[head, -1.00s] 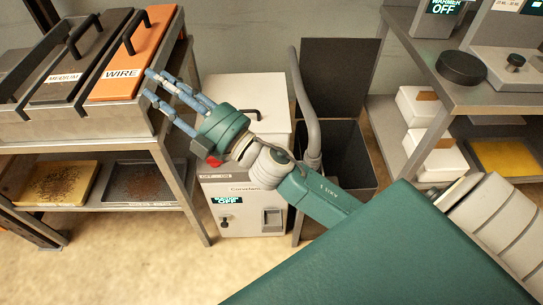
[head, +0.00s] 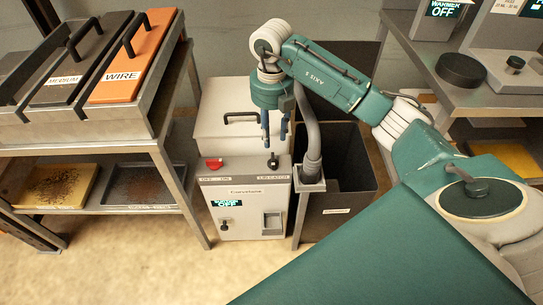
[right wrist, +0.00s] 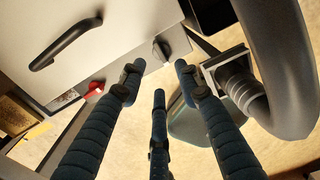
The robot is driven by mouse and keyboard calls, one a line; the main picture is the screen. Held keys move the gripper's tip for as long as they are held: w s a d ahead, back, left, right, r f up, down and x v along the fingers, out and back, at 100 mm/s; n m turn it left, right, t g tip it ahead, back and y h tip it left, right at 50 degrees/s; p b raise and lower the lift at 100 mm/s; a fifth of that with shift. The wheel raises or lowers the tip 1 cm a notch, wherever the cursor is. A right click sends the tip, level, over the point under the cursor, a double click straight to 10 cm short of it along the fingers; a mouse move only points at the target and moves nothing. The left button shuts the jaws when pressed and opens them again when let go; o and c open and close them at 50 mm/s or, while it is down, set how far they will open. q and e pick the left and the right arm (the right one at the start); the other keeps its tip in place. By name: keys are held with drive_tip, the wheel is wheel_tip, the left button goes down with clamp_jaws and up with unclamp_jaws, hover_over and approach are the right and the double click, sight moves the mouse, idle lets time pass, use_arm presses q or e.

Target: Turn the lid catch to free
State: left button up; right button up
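The lidded box machine (head: 240,100) stands on the floor in the middle of the head view, its lid down. A small dark knob (head: 272,160), likely the lid catch, sits at the right of its front top edge. In the right wrist view the dark knob (right wrist: 161,48) lies just beyond the fingertips. My right gripper (head: 275,140) points down above the knob, fingers apart and empty. The right wrist view shows the gripper (right wrist: 157,80) with three spread blue fingers and nothing between them. My left gripper is not in view.
A red knob (head: 213,163) sits on the machine's left side. A grey hose (head: 311,130) rises close right of my gripper, by a dark open bin (head: 350,175). Racks stand left (head: 110,120) and right (head: 500,100). Floor in front is clear.

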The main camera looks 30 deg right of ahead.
sight(272, 157)
wheel_tip(272, 157, down, 9)
drive_tip(key=shift+a+b, duration=0.15)
drive_tip(key=shift+b, duration=0.4)
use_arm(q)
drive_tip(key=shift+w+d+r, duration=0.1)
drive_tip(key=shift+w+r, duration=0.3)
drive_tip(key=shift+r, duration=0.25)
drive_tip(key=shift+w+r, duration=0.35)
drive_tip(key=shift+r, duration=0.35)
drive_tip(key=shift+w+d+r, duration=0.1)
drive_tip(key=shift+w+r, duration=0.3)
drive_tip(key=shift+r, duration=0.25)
use_arm(e)
drive_tip(key=shift+f, duration=0.65)
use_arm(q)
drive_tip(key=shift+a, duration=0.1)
use_arm(e)
clamp_jaws()
